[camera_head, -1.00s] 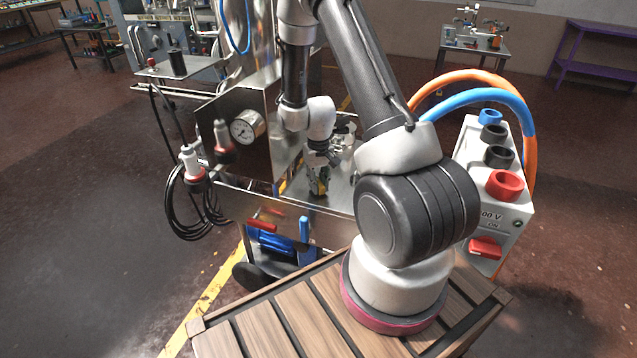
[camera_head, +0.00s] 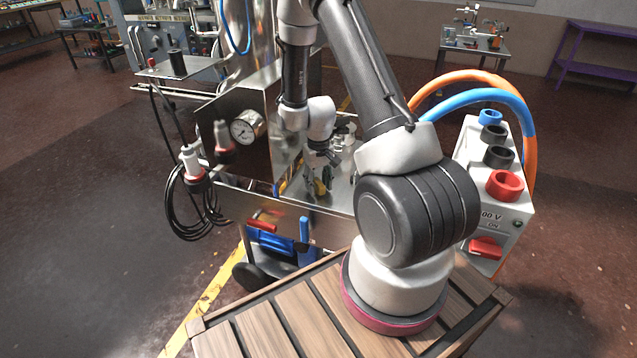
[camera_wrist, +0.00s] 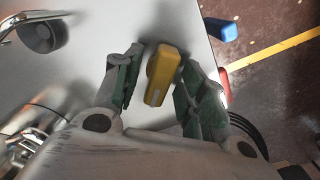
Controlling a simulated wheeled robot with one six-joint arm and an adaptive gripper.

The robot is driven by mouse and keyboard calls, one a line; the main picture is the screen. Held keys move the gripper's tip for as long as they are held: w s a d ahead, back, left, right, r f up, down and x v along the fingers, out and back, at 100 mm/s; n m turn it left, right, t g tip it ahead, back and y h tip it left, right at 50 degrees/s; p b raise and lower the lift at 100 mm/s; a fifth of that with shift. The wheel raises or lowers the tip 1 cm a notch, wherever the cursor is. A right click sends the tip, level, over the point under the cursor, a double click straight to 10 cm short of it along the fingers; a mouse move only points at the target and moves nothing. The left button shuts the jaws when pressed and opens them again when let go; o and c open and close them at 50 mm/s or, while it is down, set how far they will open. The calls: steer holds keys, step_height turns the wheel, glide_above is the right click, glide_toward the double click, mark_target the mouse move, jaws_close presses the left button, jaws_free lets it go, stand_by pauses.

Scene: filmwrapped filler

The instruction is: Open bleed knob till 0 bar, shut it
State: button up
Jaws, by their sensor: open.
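A yellow knob (camera_wrist: 163,76) shows in the wrist view, standing out from a pale metal surface. I take it for the bleed knob. My gripper (camera_wrist: 158,82) is open, with one green-padded finger on each side of the knob. A gap shows on the left; whether the right finger touches it I cannot tell. In the head view my gripper (camera_head: 321,183) is low over the metal bench, and the knob is mostly hidden there. The round pressure gauge (camera_head: 247,126) sits on the steel panel to the left; its reading is too small to tell.
Left of the gauge, a connector (camera_head: 191,163) hangs with coiled black cable. Blue and red handles (camera_head: 304,229) stick out below the bench's front edge. A white power box (camera_head: 487,205) with thick hoses stands at the right. Shiny metal fittings (camera_wrist: 22,140) are at the wrist view's lower left.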

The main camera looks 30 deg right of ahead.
mark_target(318, 182)
steer(key=shift+r, duration=0.1)
step_height(318, 182, up, 12)
stand_by(0.4)
stand_by(0.3)
